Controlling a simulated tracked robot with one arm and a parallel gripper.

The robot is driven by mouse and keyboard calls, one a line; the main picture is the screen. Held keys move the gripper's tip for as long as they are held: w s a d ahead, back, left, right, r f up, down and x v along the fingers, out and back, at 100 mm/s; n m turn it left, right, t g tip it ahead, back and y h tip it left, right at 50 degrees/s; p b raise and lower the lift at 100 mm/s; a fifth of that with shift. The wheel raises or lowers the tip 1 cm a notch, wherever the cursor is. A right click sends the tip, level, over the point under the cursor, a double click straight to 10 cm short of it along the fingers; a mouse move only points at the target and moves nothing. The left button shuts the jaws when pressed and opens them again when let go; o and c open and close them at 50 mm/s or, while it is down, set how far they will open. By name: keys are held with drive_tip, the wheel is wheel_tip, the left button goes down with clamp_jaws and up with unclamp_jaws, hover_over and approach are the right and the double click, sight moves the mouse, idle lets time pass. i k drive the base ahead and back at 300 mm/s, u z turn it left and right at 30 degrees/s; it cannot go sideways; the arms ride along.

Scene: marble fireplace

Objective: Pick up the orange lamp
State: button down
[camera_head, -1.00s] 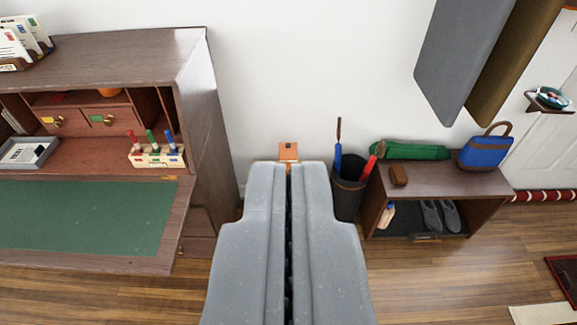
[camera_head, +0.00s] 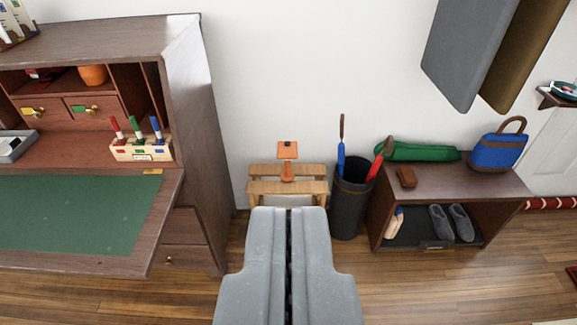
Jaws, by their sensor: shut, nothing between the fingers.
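An orange lamp (camera_head: 287,152) with a flat square head and a short stem stands on a light wooden slatted stand (camera_head: 262,187) against the white wall. My gripper (camera_head: 288,210) is shut and empty. In the picture its fingertips lie just below the lamp, over the front of the wooden stand, apart from the lamp. The gripper hides the lower part of the stand.
A dark wooden desk (camera_head: 190,110) with an open green leaf (camera_head: 70,225) stands at left. A dark umbrella bin (camera_head: 349,210) and a low shoe bench (camera_head: 455,185) stand right of the wooden stand. Grey and brown hanging panels (camera_head: 465,50) fill the upper right.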

sight(287, 153)
drive_tip(key=u, duration=0.05)
drive_tip(key=i, duration=1.95)
drive_tip(key=z, duration=0.6)
